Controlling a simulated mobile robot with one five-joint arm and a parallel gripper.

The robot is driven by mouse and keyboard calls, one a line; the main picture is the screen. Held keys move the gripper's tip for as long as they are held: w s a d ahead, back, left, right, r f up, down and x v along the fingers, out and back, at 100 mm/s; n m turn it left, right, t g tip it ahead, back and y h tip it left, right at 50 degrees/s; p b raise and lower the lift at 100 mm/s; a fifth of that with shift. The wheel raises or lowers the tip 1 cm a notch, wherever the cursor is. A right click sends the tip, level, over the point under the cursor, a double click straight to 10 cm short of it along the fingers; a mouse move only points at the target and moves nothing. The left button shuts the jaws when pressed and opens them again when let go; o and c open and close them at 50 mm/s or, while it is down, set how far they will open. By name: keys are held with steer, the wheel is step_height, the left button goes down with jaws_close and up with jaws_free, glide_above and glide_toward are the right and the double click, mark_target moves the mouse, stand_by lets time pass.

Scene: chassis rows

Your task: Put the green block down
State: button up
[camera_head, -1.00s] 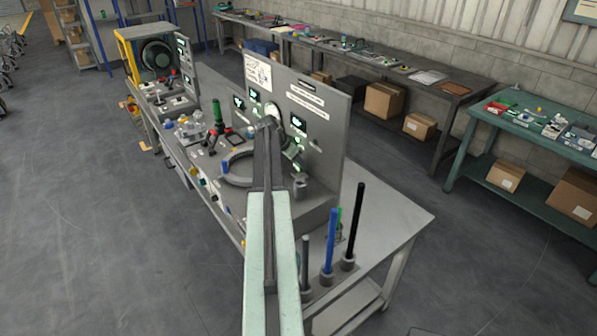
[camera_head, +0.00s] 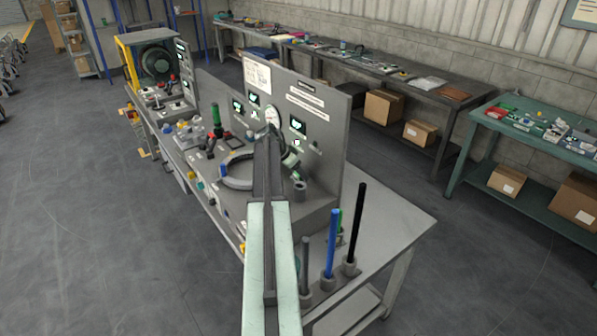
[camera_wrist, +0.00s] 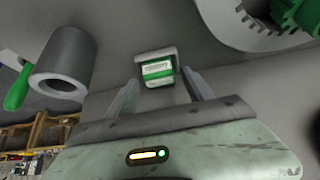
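A small green and white block (camera_wrist: 158,69) sits against a grey surface in the wrist view. My gripper (camera_wrist: 161,75) has its two fingers spread, one on each side of the block. A narrow gap shows between the block and the right fingertip; whether the left fingertip touches it is hard to tell. In the head view my own arm hides the gripper and the block. The arm reaches over the grey workstation (camera_head: 327,115), towards its upright panel.
In the wrist view a grey hollow cylinder (camera_wrist: 62,65) with a green rod stands left, and a toothed grey ring (camera_wrist: 235,28) with a green gear lies upper right. In the head view upright rods, one blue (camera_head: 332,245), stand right of my arm. Open floor (camera_head: 100,240) lies left.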

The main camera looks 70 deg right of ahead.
steer(key=shift+r, duration=0.1)
steer(key=shift+r+p, duration=0.3)
steer(key=shift+p, duration=0.05)
steer(key=p+v, duration=1)
steer(key=v, duration=0.2)
